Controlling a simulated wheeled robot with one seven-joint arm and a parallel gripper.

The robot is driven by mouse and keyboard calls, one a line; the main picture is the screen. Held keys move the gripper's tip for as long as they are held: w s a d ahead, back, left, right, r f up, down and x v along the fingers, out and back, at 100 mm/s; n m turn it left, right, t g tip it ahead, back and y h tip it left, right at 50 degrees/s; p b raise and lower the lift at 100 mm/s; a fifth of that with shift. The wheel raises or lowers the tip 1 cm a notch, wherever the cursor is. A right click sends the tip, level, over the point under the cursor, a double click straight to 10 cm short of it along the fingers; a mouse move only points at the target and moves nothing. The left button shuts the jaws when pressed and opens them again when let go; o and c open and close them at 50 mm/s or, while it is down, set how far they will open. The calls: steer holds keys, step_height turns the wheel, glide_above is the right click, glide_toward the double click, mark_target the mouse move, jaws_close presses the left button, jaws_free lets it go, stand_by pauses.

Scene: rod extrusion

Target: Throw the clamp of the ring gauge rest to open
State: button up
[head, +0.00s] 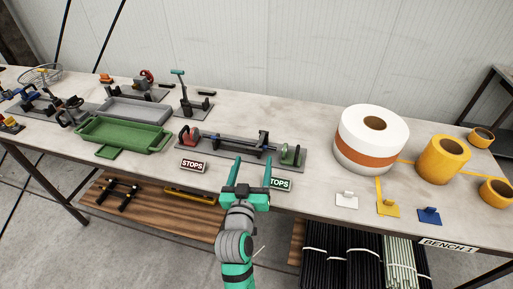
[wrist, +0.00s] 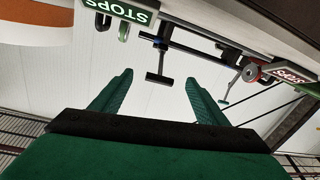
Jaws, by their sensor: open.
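My gripper (head: 253,163) is open and empty at the front edge of the bench, its two teal fingers pointing at the long grey fixture (head: 240,147). Between the green fingers in the wrist view, a dark T-handled lever (wrist: 162,58) shows beyond the fingertips, apart from them. No label names the ring gauge rest, so I cannot tell which fixture it is. Fixtures with levers include one with an upright teal T-handle (head: 178,73) and one with a red round part (head: 146,76) at the back left. The state of their clamps is too small to tell.
A STOPS sign (head: 194,166) stands left of my gripper, and another (head: 281,184) is close at its right. A green tray (head: 120,134) and grey tray (head: 150,109) lie left. A large white roll (head: 350,134) and yellow rolls (head: 443,160) stand right.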

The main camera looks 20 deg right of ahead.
mark_target(256, 147)
steer(key=x, duration=0.7)
steer(key=shift+w+d, duration=0.15)
steer(key=shift+w, duration=0.2)
